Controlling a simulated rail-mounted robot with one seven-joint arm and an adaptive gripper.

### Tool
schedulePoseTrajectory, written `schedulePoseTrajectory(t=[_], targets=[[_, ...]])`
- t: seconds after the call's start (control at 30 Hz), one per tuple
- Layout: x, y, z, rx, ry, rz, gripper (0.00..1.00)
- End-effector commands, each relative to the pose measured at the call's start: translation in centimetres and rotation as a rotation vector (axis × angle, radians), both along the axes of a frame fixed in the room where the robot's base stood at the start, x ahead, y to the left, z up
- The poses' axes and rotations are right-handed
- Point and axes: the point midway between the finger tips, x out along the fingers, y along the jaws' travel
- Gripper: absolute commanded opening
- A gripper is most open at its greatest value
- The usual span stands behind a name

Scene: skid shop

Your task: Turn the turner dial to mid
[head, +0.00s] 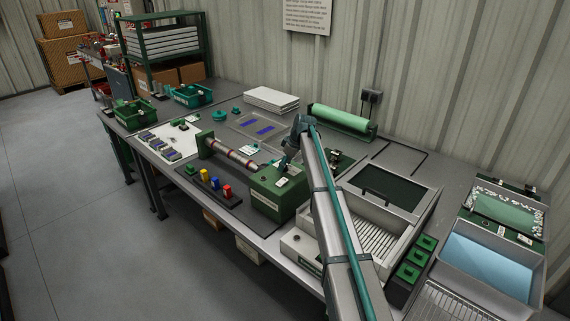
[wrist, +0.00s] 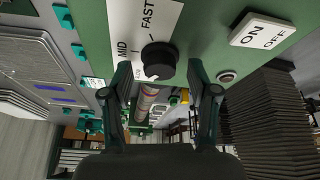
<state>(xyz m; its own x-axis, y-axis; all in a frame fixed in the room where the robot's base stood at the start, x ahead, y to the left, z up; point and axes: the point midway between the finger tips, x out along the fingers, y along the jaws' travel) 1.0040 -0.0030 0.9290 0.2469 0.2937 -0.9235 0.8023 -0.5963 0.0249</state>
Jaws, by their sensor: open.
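The turner (head: 262,203) is a green box with a striped rod running out to its left, on the bench in the head view. Its dial (wrist: 158,58) is a round black knob on the green panel (wrist: 210,30) in the wrist view. A white label (wrist: 135,22) beside it reads MID and FAST. A pale mark shows at the knob's lower edge, away from FAST; its exact setting is hard to tell. My gripper (wrist: 160,82) is open, one finger on each side of the knob, with gaps visible. In the head view my gripper (head: 289,160) is over the turner and hides the dial.
An ON/OFF switch (wrist: 262,30) and a small round button (wrist: 227,76) sit right of the dial. In the head view, coloured blocks (head: 215,183) stand left of the turner, and a pale slatted tray (head: 375,238) lies right of it, partly behind my arm.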

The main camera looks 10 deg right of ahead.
Motion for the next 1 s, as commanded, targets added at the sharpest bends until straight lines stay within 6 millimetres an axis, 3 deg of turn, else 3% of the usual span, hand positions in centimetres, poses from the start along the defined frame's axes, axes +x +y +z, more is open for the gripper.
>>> schedulePoseTrajectory(t=[0.07,0.43,0.77,1.0], targets=[[-0.01,0.01,0.0,0.0,0.0,0.0,0.6],[-0.02,0.01,0.02,0.001,0.001,0.0,0.0],[-0.11,0.04,-0.08,-0.001,0.001,-0.039,0.0],[-0.23,0.15,-0.22,-0.001,0.0,-0.168,0.0]])
